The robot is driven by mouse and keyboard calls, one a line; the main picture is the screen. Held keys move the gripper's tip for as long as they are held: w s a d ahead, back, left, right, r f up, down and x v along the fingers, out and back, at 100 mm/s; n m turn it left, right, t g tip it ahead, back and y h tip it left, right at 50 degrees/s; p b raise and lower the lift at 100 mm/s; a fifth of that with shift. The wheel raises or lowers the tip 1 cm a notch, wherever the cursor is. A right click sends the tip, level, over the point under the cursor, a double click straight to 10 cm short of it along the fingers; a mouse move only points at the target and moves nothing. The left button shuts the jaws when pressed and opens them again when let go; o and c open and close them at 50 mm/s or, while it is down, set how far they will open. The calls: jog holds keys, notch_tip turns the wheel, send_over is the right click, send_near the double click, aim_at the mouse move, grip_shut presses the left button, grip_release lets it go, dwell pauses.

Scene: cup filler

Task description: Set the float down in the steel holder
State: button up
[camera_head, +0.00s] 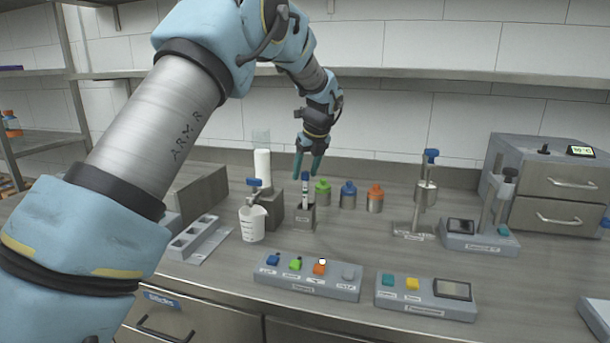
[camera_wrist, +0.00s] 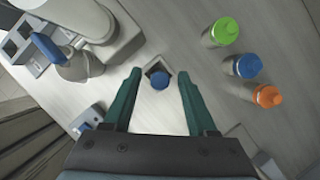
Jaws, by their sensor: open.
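The float (camera_head: 305,191) has a blue top and a pale body with a dark band. It stands upright in the square steel holder (camera_head: 303,217) on the bench. In the wrist view the float's blue top (camera_wrist: 159,82) lies between my spread fingers, and the holder's square rim (camera_wrist: 154,66) shows around it. My gripper (camera_head: 307,175) is open, pointing down just above the float. In the wrist view my gripper (camera_wrist: 160,74) has clear space on both sides of the float. The float's lower part is hidden inside the holder.
A white measuring cup (camera_head: 252,225) and a tap with a blue handle (camera_head: 254,183) stand left of the holder. Green (camera_head: 322,192), blue (camera_head: 348,196) and orange-capped bottles (camera_head: 375,199) stand to its right. A button panel (camera_head: 307,280) lies in front.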

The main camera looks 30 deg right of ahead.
jog(key=b+v, duration=0.2)
jog(key=v, duration=0.9)
jog(key=a+f+n+g, duration=0.1)
jog(key=a+f+n, duration=0.3)
jog(key=a+n, duration=0.65)
jog(key=a+f+n+g, duration=0.1)
jog(key=a+f+n, duration=0.35)
jog(key=a, duration=1.05)
jog(key=s+a+f+n, duration=0.4)
jog(key=s+a+n, duration=0.3)
jog(key=a+n, duration=0.2)
jog(key=s+a+f+n, duration=0.4)
jog(key=s+a+n, duration=0.4)
jog(key=a+n, duration=0.2)
jog(key=shift+a+n+g, duration=0.25)
jog(key=shift+n+g, duration=0.05)
jog(key=shift+g, duration=0.1)
jog(key=shift+o, duration=0.4)
